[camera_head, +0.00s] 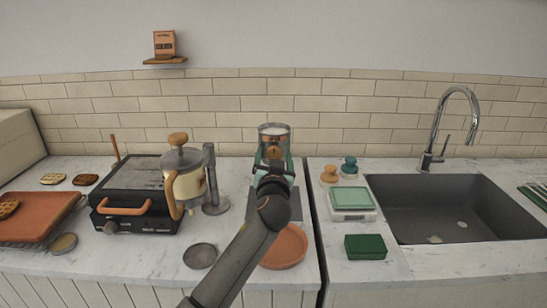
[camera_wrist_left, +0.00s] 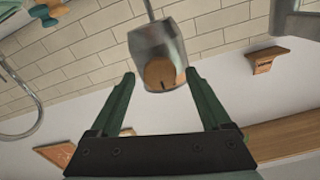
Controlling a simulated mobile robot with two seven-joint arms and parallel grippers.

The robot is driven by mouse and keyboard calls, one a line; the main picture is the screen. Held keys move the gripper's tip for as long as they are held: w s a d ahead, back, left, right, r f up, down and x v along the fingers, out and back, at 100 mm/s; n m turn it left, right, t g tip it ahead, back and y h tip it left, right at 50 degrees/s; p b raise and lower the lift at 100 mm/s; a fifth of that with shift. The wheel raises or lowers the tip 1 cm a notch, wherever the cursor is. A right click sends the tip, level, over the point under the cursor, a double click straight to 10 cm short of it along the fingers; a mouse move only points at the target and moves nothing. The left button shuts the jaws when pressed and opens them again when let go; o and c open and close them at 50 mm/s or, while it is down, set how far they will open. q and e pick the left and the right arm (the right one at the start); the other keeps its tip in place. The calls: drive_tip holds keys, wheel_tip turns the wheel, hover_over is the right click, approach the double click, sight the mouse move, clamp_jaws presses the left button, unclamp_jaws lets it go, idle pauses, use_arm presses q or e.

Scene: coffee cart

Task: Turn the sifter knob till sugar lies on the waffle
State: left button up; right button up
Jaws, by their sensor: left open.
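The sifter (camera_head: 274,131) is a grey canister with white content near its top, standing at the back middle of the counter. Its round wooden knob (camera_head: 274,152) faces me, and the wrist view shows the knob (camera_wrist_left: 159,73) with a dark mark at its lower edge. My left gripper (camera_head: 274,164) is open in front of the sifter. In the left wrist view its green fingertips (camera_wrist_left: 160,78) stand on either side of the knob, with gaps showing; I cannot tell how deep they reach. My arm and gripper hide whatever lies under the sifter, and no waffle shows there. My right gripper is out of view.
A waffle iron (camera_head: 130,222) and a dispenser (camera_head: 185,178) on a stand are at left. Round waffle-like pieces (camera_head: 85,180) lie behind. A terracotta plate (camera_head: 287,250) is beside my arm. A scale (camera_head: 352,214), green box (camera_head: 365,247) and sink (camera_head: 440,225) are at right.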

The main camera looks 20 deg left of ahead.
use_arm(q)
clamp_jaws()
idle(0.6)
